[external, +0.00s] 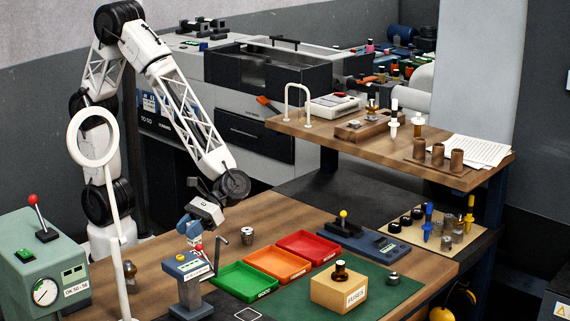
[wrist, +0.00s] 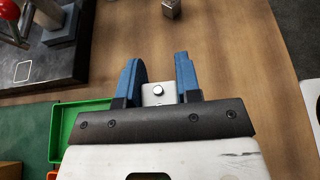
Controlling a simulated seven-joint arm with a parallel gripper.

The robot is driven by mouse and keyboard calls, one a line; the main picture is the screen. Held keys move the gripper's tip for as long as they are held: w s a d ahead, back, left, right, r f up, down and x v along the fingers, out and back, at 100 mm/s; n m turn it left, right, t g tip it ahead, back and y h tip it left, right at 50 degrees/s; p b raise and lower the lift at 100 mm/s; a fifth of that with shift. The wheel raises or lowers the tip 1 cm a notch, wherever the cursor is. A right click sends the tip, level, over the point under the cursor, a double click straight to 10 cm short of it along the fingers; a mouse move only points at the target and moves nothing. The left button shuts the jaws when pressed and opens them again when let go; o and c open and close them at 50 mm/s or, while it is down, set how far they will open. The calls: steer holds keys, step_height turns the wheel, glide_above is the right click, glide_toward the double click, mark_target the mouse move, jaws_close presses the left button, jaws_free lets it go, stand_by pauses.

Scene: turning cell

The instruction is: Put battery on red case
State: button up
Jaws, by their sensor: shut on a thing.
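My gripper (external: 189,230) has blue fingers and hangs above the left part of the wooden bench, behind the small grey-blue stand. In the wrist view my gripper (wrist: 158,85) is shut on a pale piece with a round metal stud, which looks like the battery (wrist: 158,91). Much of it is hidden by the fingers and wrist plate, and it does not show clearly in the external view. The red case (external: 308,246) is an open, shallow tray at the right end of a row of three. It is to the right of my gripper, and no red case shows in the wrist view.
An orange tray (external: 277,264) and a green tray (external: 245,281) stand beside the red case. A grey-blue stand (external: 190,268) is close in front of my gripper. A small metal can (external: 247,237) stands behind the trays. A fuse box (external: 340,290) sits on the green mat.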

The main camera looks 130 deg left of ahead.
steer(key=shift+f, duration=1.3)
steer(key=o, duration=1)
steer(key=shift+f, duration=0.15)
steer(key=shift+c, duration=0.2)
steer(key=shift+r, duration=0.2)
steer(key=v, duration=1.2)
